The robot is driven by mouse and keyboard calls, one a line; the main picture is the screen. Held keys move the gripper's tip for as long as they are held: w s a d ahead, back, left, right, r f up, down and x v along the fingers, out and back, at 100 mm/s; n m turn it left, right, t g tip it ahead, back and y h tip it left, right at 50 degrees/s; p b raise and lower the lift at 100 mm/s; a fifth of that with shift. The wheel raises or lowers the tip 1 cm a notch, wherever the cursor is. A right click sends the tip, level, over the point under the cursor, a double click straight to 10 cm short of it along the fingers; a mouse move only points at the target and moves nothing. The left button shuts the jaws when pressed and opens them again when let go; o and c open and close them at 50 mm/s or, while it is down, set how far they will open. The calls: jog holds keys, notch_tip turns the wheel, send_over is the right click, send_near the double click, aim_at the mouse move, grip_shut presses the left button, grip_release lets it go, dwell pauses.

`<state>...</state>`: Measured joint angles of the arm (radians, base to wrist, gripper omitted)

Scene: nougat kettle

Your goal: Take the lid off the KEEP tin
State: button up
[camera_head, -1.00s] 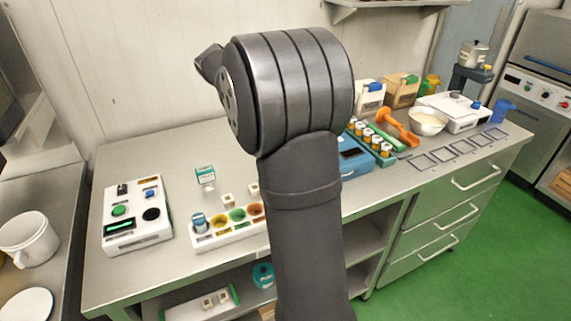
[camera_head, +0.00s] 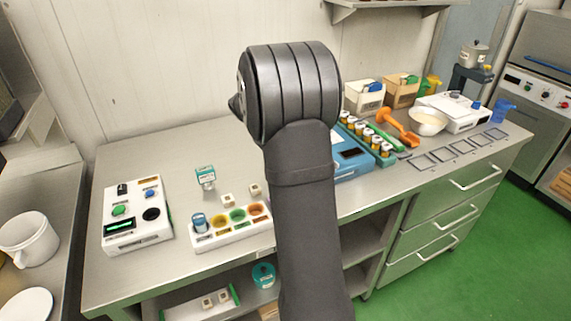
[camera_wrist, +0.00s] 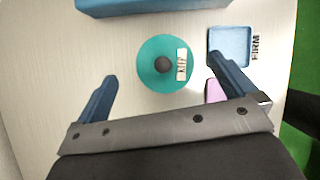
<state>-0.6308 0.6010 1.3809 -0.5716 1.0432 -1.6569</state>
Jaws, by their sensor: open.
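The KEEP tin shows from above in the wrist view as a round teal lid (camera_wrist: 151,80) with a dark round knob (camera_wrist: 163,64) at its middle. A pale label (camera_wrist: 182,66) with dark letters, hard to read, lies right of the knob. My gripper (camera_wrist: 160,68) is open, its two blue fingers spread to the left and right of the lid in the picture. Nothing is between them in their grip, and their height above the lid is hard to judge. In the head view my arm hides the gripper. A teal tin (camera_head: 263,275) stands on the lower shelf there; I cannot tell if it is the same one.
A blue square tray (camera_wrist: 230,46) marked FIRM lies right of the lid, with a pink piece (camera_wrist: 213,91) near the right finger. A blue block (camera_wrist: 150,5) edges the top. In the head view a blue box (camera_head: 352,160) stands right of my arm.

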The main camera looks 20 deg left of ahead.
jog(key=x, duration=0.4)
jog(key=shift+s+f, duration=0.2)
jog(key=c, duration=1)
jog(key=shift+r, duration=0.1)
jog(key=shift+r, duration=0.4)
jog(key=r, duration=0.3)
jog(key=shift+d+r, duration=0.25)
jog(key=shift+r, duration=0.1)
jog(key=d+r, duration=0.6)
jog(key=d, duration=0.1)
jog(key=s+d+r, duration=0.1)
jog(key=d+r, duration=0.2)
jog(key=d, duration=0.1)
jog(key=shift+s+d+r, duration=0.1)
jog(key=shift+r, duration=0.15)
